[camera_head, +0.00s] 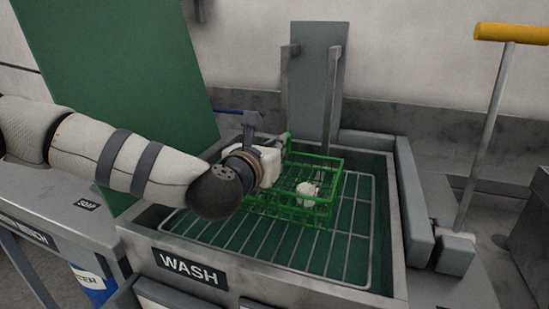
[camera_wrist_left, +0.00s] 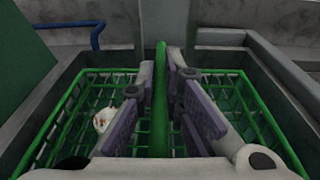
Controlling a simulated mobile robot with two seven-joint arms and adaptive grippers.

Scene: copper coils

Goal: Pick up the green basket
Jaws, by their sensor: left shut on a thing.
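The green basket (camera_head: 325,208) is a wire basket over the rack of the wash sink. I cannot tell whether it rests on the rack or hangs just above it. A small whitish lump (camera_head: 307,188) lies inside it, and it also shows in the left wrist view (camera_wrist_left: 104,118). My left gripper (camera_head: 281,152) is at the basket's left side as seen from the head. In the left wrist view the gripper (camera_wrist_left: 161,75) is shut on a green bar of the basket (camera_wrist_left: 160,120), between its two finger pads. My right gripper is not in view.
The wash sink (camera_head: 398,200) has raised metal walls around a wire rack (camera_head: 250,240). A grey upright panel (camera_head: 318,75) stands behind it. A lever with a yellow handle (camera_head: 511,34) is at the right. A green board (camera_head: 120,75) stands at the left.

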